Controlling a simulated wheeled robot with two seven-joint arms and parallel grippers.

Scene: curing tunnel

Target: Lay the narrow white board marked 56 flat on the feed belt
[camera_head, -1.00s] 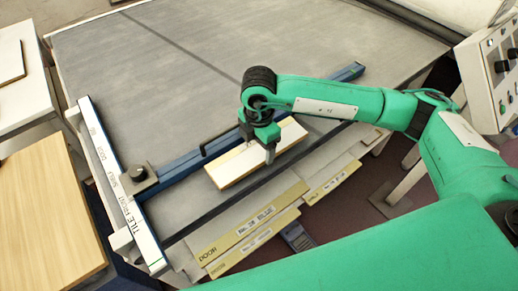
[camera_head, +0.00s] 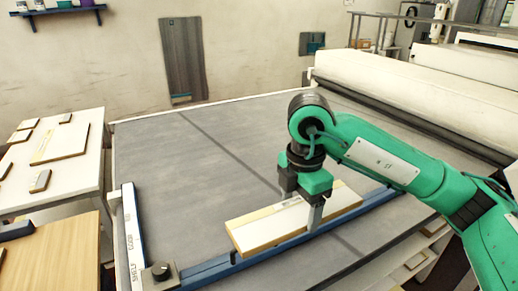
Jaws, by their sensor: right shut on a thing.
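My right gripper (camera_head: 301,206) is shut on a narrow white board (camera_head: 266,228) with yellowish edges. One finger is on each long side. The board lies about level, over the near part of the grey feed belt (camera_head: 190,165), beside or above the blue fence bar (camera_head: 205,272). I cannot tell whether it touches the belt or the bar. No 56 mark can be read on it; the gripper hides part of its top. My left gripper is not in view.
A white lettered rail (camera_head: 131,235) with a black knob (camera_head: 160,270) stands at the belt's left. A table (camera_head: 85,180) with several boards is further left. The belt's middle and far part is clear.

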